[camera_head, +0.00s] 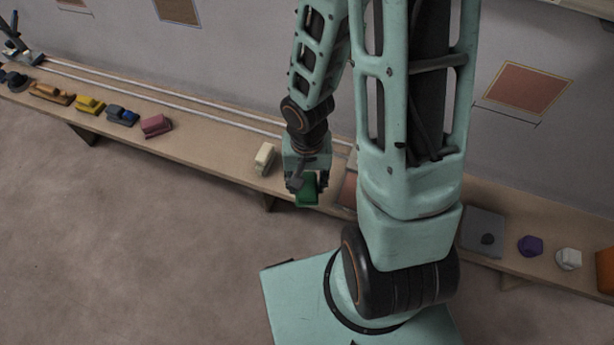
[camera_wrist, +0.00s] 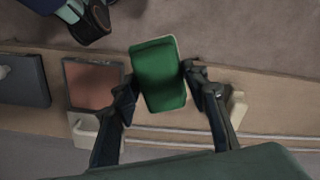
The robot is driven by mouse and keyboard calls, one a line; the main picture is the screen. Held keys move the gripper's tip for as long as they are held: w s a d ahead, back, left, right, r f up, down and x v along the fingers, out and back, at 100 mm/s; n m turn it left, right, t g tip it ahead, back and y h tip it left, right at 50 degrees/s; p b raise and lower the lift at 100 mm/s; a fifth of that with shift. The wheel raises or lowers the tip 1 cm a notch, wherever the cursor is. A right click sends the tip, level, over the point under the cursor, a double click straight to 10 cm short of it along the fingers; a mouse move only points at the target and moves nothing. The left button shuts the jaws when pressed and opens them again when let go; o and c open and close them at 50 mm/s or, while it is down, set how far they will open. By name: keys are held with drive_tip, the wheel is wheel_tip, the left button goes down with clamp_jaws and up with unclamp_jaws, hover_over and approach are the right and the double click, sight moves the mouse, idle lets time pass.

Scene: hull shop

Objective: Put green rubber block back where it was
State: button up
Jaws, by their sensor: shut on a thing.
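The green rubber block (camera_head: 307,191) is between the fingertips of my gripper (camera_head: 307,180), over the front part of the long wooden shelf (camera_head: 215,150). In the wrist view the green block (camera_wrist: 158,75) sits slightly tilted between the two dark fingers (camera_wrist: 160,88), which are shut on it. Bare shelf shows around it; its height above the shelf is hard to judge. A cream block (camera_head: 264,158) stands on the shelf left of my gripper. A reddish square pad (camera_head: 348,189) lies just right of it, partly hidden by my arm.
Maroon (camera_head: 155,126), blue (camera_head: 122,116) and yellow (camera_head: 89,104) blocks stand further left. A grey plate (camera_head: 483,222), a purple piece (camera_head: 529,246) and a white piece (camera_head: 568,259) are to the right. Rails (camera_head: 180,107) run along the shelf's back by the wall.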

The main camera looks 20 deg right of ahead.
drive_tip(key=shift+w+d+f+b, duration=0.25)
drive_tip(key=shift+f+b, duration=0.05)
drive_tip(key=shift+b, duration=0.45)
drive_tip(key=w+f, duration=0.2)
drive_tip(key=w+d+f, duration=0.1)
drive_tip(key=w+f, duration=0.1)
drive_tip(key=w, duration=0.1)
drive_tip(key=w+d+f, duration=0.1)
drive_tip(key=w+f, duration=0.1)
drive_tip(key=w, duration=0.1)
drive_tip(key=shift+w+d+f, duration=0.1)
drive_tip(key=shift+w+f, duration=0.1)
drive_tip(key=shift+f, duration=0.15)
drive_tip(key=shift+w+f+b, duration=0.3)
drive_tip(key=shift+f, duration=0.15)
drive_tip(key=shift+f+b, duration=0.35)
drive_tip(key=shift+f, duration=1.1)
drive_tip(key=shift+f, duration=0.1)
drive_tip(key=o, duration=1.1)
drive_tip(key=shift+c, duration=0.2)
drive_tip(key=shift+r, duration=0.2)
